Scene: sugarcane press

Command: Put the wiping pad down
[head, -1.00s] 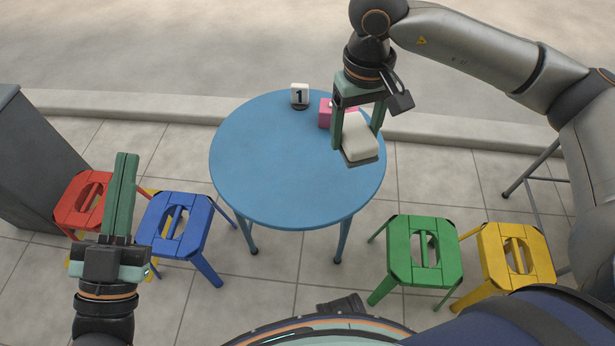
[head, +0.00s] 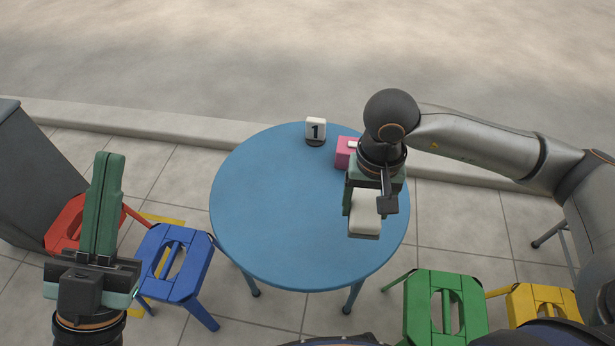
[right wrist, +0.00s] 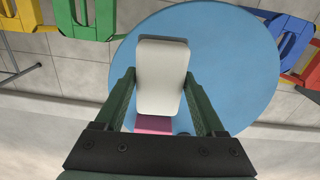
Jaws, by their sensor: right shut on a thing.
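The white wiping pad (head: 364,216) is held in my right gripper (head: 366,200) over the right side of the round blue table (head: 285,225). In the right wrist view the pad (right wrist: 161,75) sits between the two green fingers (right wrist: 162,100), which are shut on it. I cannot tell whether the pad touches the tabletop. My left gripper (head: 102,205) points up at the far left, away from the table; its fingers are together with nothing between them.
Most of the tabletop is clear. Red (head: 66,226), blue (head: 173,262), green (head: 445,307) and yellow (head: 540,305) stools stand around it.

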